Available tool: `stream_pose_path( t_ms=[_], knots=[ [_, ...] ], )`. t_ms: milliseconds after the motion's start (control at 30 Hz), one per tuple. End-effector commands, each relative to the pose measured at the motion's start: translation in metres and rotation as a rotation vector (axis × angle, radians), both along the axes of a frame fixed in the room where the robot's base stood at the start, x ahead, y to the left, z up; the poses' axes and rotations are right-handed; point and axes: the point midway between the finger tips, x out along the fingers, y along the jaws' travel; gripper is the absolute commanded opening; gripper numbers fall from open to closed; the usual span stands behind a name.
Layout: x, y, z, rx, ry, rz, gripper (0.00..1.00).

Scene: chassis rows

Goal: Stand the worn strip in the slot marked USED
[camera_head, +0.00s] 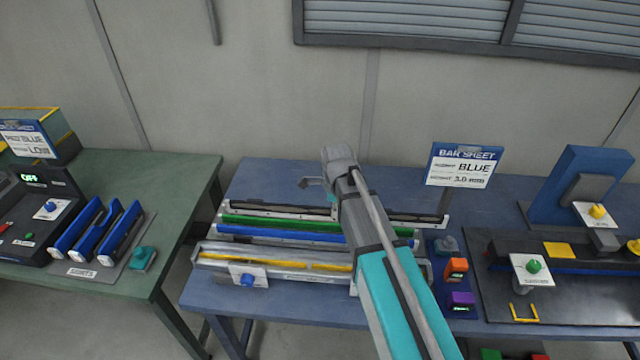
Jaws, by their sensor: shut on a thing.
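My arm reaches up from the bottom right over the middle bench. Its grey end, with my gripper (318,183) partly showing, is above the back of a long rack. The fingertips and whatever they hold are hidden behind the arm. Long strips lie across the bench: a green strip (270,221), a blue strip (275,233) and yellow pieces (238,258) in a front bar. I cannot tell which strip is worn. No label reading USED is legible.
Orange (456,266) and purple (461,301) blocks sit beside the rack. A black machine (560,290) fills the right. Blue upright holders (98,230) stand on the green left table (175,180).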

Motion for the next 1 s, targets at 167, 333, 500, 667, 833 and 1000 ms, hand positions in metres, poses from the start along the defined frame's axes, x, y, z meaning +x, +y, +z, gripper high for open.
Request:
stream_pose_path(
  t_ms=[167,333,500,667,833,1000],
  knots=[
    [0.008,0.003,-0.001,0.0,0.0,-0.001,0.0],
    [0.028,0.011,-0.005,0.0,0.0,-0.001,0.0],
    [0.058,0.025,-0.009,0.0,-0.001,-0.001,0.0],
    [0.088,0.038,-0.014,0.0,-0.001,-0.001,0.0],
    [0.113,0.05,-0.017,0.0,-0.001,-0.002,0.0],
    [0.126,0.057,-0.019,0.0,-0.002,-0.002,0.0]
  ],
)
